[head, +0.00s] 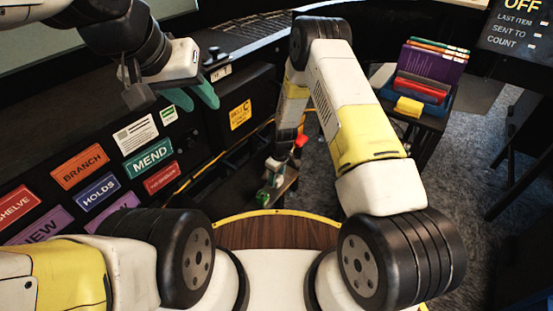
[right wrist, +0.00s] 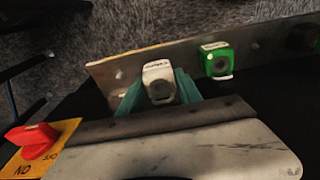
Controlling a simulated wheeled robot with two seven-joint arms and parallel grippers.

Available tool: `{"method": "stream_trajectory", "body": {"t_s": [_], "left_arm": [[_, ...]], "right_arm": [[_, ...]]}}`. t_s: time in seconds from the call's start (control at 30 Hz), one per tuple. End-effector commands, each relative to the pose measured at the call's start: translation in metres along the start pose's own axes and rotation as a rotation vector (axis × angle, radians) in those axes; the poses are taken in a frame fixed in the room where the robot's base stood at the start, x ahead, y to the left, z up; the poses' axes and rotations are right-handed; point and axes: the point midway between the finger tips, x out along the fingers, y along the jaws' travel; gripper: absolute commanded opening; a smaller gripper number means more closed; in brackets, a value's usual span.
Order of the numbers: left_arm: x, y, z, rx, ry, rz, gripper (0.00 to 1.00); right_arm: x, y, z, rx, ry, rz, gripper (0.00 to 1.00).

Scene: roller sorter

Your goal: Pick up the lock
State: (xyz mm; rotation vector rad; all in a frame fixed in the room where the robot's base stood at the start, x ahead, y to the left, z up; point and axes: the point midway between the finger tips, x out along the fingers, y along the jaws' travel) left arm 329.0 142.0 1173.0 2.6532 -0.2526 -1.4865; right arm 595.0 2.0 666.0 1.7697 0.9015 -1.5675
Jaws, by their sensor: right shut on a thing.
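In the right wrist view, a small white lock-like block (right wrist: 158,78) with dark lettering sits at a metal strip, between the teal fingers of my right gripper (right wrist: 158,92). The gripper is shut on it. A green lock-like block (right wrist: 216,60) with a white label is on the same strip, just right of it and apart from the fingers. In the head view my right gripper (head: 272,178) is small, low beside the black cabinet, and its fingers are hard to make out. My left gripper (head: 190,97) is open and empty in front of the panel at upper left.
A red rotary switch (right wrist: 33,140) on a yellow plate stands at lower left of the wrist view. A dark block (right wrist: 303,38) is at the strip's right end. In the head view, a cart of folders (head: 428,75) stands right, and coloured labels (head: 80,167) line the left panel.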

Motion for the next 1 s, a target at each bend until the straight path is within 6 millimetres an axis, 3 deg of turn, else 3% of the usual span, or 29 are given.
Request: {"method": "stream_trajectory", "body": {"t_s": [0.07,0.6,0.8,1.0], "left_arm": [[0.0,0.0,0.0,0.0,0.0,0.0,0.36],[0.0,0.0,0.0,0.0,0.0,0.0,0.36],[0.0,0.0,0.0,0.0,0.0,0.0,0.36],[0.0,0.0,0.0,0.0,0.0,0.0,0.36]], "right_arm": [[-0.014,0.001,-0.003,-0.001,0.003,0.002,0.0],[-0.028,0.0,0.138,0.004,-0.002,-0.001,0.0],[-0.032,0.001,0.168,0.003,-0.001,0.0,0.0],[-0.04,0.0,0.176,-0.001,0.001,0.001,0.0]]}}
